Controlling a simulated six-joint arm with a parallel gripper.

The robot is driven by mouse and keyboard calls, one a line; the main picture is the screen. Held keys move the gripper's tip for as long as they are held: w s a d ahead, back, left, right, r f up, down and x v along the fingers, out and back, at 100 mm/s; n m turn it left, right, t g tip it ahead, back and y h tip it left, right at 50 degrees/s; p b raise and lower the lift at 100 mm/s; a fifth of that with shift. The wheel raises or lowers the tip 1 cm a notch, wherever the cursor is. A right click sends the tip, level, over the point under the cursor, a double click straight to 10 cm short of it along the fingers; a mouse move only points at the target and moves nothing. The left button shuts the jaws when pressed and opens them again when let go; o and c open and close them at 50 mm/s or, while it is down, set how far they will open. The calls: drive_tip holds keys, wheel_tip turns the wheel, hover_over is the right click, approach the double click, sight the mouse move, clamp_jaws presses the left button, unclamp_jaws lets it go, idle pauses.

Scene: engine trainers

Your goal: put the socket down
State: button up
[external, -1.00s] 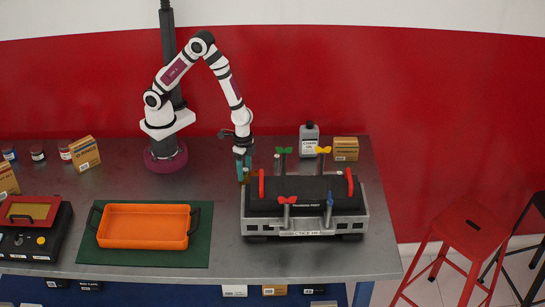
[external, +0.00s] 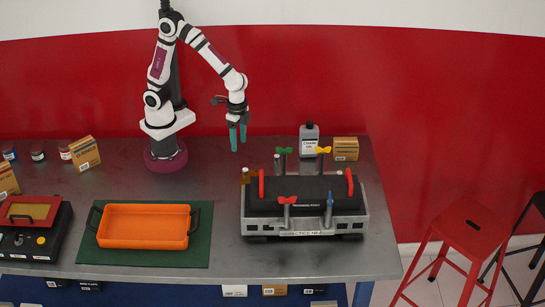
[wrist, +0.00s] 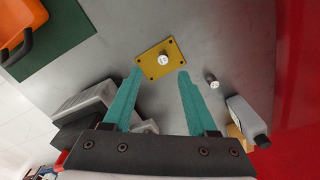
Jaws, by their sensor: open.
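My gripper (external: 237,138) is raised above the back of the workbench, its teal fingers pointing down. The fingers are apart, with nothing between them; they also show in the wrist view (wrist: 158,80). A short silver cylinder, seemingly the socket (wrist: 163,58), stands upright on a yellow plate with corner holes (wrist: 148,64), beyond the fingertips and apart from them. In the external view, a small amber piece (external: 245,176) shows at the back left corner of the grey engine trainer (external: 250,215). The socket itself is too small to make out there.
Another silver cylinder (wrist: 211,80) stands near the right finger in the wrist view. An orange tray (external: 145,208) lies on a green mat (external: 203,250). A grey bottle (external: 309,142) and a box (external: 346,149) stand at the back right. Coloured handles rise from the trainer.

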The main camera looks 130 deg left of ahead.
drive_tip(key=s+d+r+m+y, duration=0.1)
drive_tip(key=s+d+r+m, duration=0.2)
drive_tip(key=s, duration=0.5)
drive_tip(key=s+d+r+m, duration=0.4)
drive_tip(key=s+d+m, duration=0.1)
drive_tip(key=s, duration=0.3)
drive_tip(key=shift+d+m+y, duration=0.3)
drive_tip(key=shift+d+y, duration=0.05)
drive_tip(key=shift+y, duration=0.05)
drive_tip(key=shift+o, duration=0.8)
drive_tip(key=n+h, duration=0.2)
drive_tip(key=n, duration=1.9)
hover_over(277, 156)
wheel_tip(277, 156, down, 6)
wheel_tip(277, 156, down, 16)
drive_tip(key=shift+r, duration=0.2)
clamp_jaws()
